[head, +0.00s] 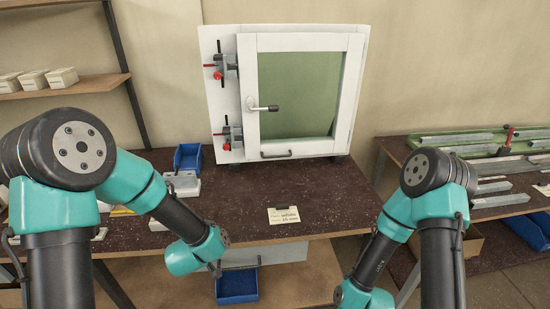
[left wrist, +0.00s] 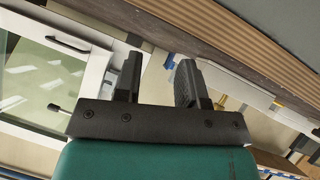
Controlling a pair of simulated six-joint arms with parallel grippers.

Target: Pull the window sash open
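The window sash (head: 347,90) is a white frame around a greenish pane, standing upright at the back of the dark bench. It looks closed. A lever handle (head: 264,108) sits on its left stile, and a dark bar pull (head: 276,155) is on its bottom rail. Two clamps with red ends, an upper (head: 221,67) and a lower (head: 229,134), sit along the left side. In the left wrist view the bar pull (left wrist: 68,43) and lever (left wrist: 58,108) show left of my left gripper (left wrist: 157,78), which is open and empty. My right gripper is out of frame.
A small label card (head: 284,215) lies near the bench's front edge. A blue bin (head: 188,157) and pale blocks stand at the bench's left. A lower blue tray (head: 237,286) is below. A side table at right holds a green tray (head: 458,138) and metal profiles.

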